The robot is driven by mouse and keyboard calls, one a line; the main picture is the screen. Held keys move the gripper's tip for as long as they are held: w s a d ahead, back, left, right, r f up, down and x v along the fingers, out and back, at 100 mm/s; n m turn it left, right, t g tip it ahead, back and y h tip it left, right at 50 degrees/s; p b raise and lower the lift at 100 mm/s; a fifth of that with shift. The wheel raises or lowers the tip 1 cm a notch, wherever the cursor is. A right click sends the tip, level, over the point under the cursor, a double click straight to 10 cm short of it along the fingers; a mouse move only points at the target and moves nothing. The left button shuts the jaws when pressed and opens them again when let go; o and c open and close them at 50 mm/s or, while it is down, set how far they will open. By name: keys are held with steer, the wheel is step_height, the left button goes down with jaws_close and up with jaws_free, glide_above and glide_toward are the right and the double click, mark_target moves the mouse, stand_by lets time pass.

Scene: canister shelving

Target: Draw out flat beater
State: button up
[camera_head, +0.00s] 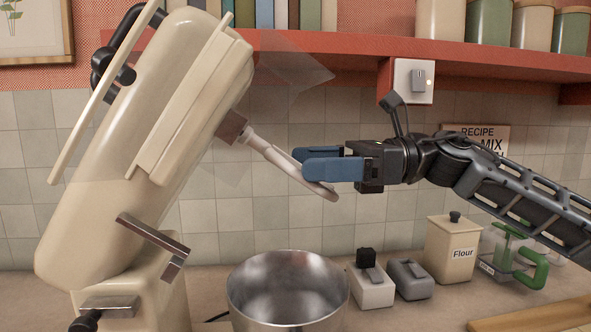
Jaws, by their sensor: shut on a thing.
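The flat beater (272,152) is a pale, flat paddle on a shaft. It slants down to the right from the dark hub (229,127) under the cream mixer's raised head (150,120). Its shaft top meets the hub; I cannot tell whether it is still seated. My gripper (300,163) comes in from the right with blue fingers shut on the beater near its lower end. The fingers hide part of the paddle. The steel bowl (238,292) stands below, and its inside looks empty.
A red shelf (350,50) with books and canisters runs above my arm. A wall switch (413,81) is behind. A flour canister (452,252), small white and grey boxes (371,286) and a green-handled item (531,270) stand on the counter.

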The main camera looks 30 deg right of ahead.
steer(key=d+f+b, duration=0.1)
steer(key=d+b, duration=0.1)
steer(key=s+d+f+b, duration=0.1)
steer(key=d+f+b, duration=0.1)
steer(key=b, duration=0.1)
steer(key=shift+s, duration=0.15)
stand_by(0.6)
